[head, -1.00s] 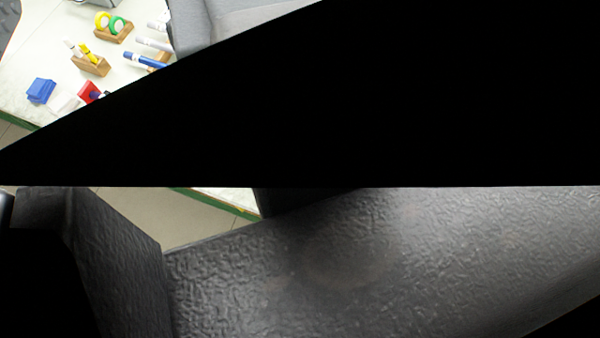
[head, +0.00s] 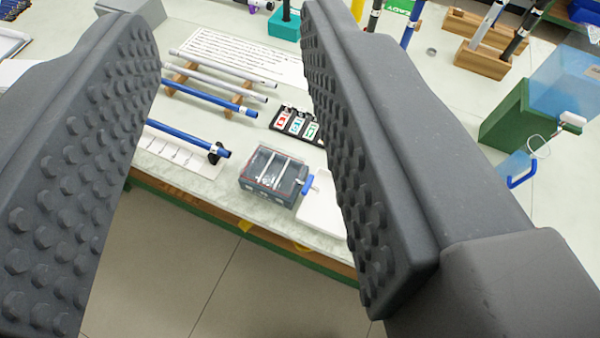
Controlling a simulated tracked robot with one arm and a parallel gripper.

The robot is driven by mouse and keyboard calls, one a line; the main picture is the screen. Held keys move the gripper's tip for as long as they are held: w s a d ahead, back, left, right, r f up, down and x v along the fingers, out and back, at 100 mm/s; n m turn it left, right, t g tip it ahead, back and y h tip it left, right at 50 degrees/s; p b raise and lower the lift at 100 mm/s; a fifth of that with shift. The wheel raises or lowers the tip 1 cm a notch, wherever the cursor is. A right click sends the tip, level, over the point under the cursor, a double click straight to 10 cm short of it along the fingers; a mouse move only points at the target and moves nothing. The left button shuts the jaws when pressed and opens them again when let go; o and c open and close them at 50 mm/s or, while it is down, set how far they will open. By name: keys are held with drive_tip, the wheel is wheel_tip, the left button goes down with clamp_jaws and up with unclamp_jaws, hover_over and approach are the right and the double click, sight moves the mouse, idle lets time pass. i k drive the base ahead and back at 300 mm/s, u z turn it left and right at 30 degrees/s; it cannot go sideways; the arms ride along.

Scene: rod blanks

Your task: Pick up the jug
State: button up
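My gripper (head: 230,35) fills the front of the view, with two dark studded fingers spread wide apart. It is open and nothing is held between the fingers. A clear bluish jug (head: 512,165) with a blue handle appears to be at the right, beyond and outside my right finger. It stands near a green block (head: 505,120), and my right finger lies to its left in the picture. Its lower part is hard to make out.
Between the fingers lie a clear-lidded box (head: 272,176), blue rods (head: 210,98) on wooden rests, a black tray with coloured labels (head: 298,124) and a white sheet (head: 240,52). A bluish clear tank (head: 570,82) and wooden rod holders (head: 483,60) stand at upper right. The bench's front edge crosses below.

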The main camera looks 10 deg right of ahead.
sight(535, 149)
drive_tip(key=z, duration=1.75)
drive_tip(key=k, duration=0.45)
drive_tip(key=u, duration=0.9)
drive_tip(key=i, duration=1.25)
drive_tip(key=z, duration=0.55)
